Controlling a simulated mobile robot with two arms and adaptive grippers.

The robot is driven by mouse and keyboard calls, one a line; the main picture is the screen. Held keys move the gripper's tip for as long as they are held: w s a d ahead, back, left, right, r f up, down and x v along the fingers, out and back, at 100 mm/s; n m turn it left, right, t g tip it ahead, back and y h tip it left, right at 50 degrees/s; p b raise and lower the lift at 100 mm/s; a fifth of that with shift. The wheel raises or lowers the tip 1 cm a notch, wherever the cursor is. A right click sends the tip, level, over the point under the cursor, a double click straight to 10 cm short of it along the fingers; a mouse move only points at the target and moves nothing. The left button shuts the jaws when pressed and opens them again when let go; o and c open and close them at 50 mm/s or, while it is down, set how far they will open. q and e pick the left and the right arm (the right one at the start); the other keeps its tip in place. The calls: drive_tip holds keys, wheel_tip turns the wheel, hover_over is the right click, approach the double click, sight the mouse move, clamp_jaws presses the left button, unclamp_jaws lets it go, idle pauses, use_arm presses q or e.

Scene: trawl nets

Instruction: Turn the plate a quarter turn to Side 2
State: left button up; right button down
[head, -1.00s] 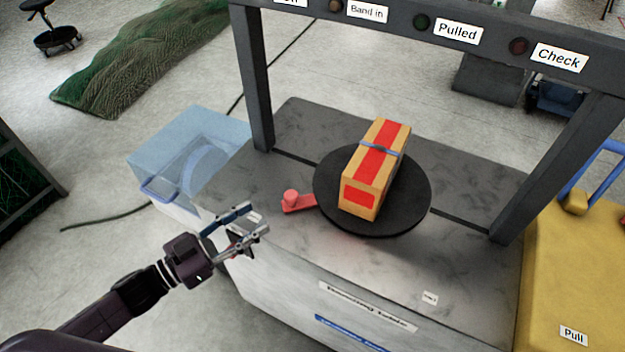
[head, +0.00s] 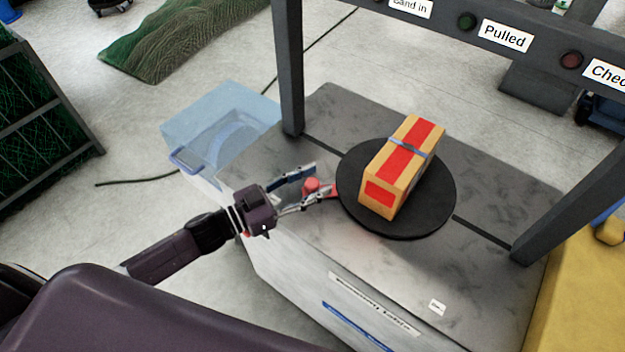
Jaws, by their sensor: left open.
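The round black plate (head: 431,215) lies on the grey table top (head: 375,278). A yellow box with red panels (head: 404,165) sits on the plate, with a blue band across it. A small red knob (head: 311,186) on a red tab stands at the plate's left edge. My left gripper (head: 312,184) is open, its two fingers on either side of the red knob; I cannot tell if they touch it. My right gripper is not in view.
A dark frame (head: 290,70) with lamps and signs such as "Pulled" (head: 506,37) spans the table. A clear blue-lidded box (head: 215,125) stands left of the table, a yellow unit (head: 575,300) at right. The front table top is clear.

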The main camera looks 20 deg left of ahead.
use_arm(q)
clamp_jaws()
idle(0.3)
drive_tip(key=shift+s+d, duration=0.1)
drive_tip(key=shift+d, duration=0.05)
